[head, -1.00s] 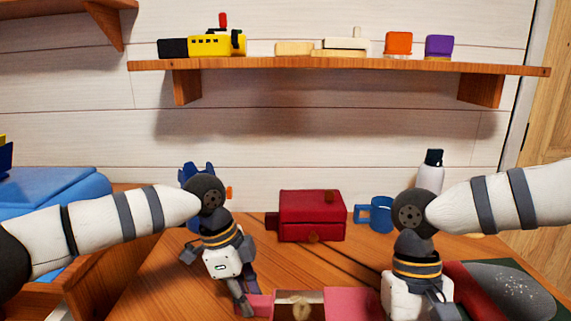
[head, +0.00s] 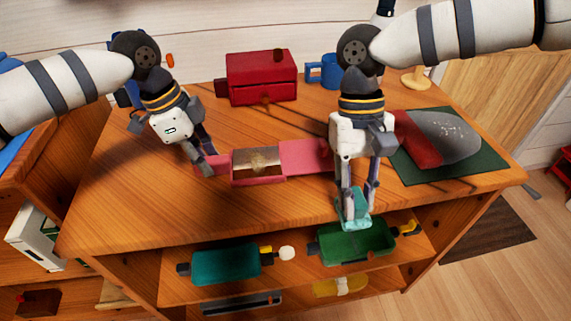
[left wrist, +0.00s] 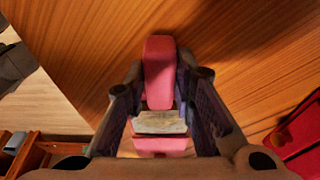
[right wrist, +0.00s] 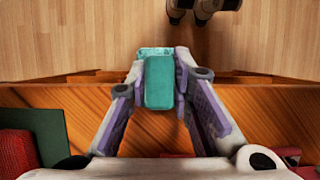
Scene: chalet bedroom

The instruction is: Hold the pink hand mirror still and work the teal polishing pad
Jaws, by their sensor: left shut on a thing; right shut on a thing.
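The pink hand mirror (head: 303,157) lies on the wooden table top, with a brownish, cloudy face panel between its pink ends. My left gripper (head: 206,168) is shut on its left end; the fingers also flank it in the left wrist view, where its pink part (left wrist: 159,72) shows. The teal polishing pad (head: 356,207) is between the fingertips of my right gripper (head: 354,201), which is shut on it. The pad is apart from the mirror, to its right and nearer, by the table's front edge. It also shows in the right wrist view (right wrist: 160,84).
A red box (head: 262,78) and blue mug (head: 322,71) stand behind the mirror. A grey-and-red rounded item (head: 446,138) lies on a dark green mat (head: 487,167) at right. Below the front edge, a shelf holds a teal item (head: 226,266) and green tray (head: 352,243).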

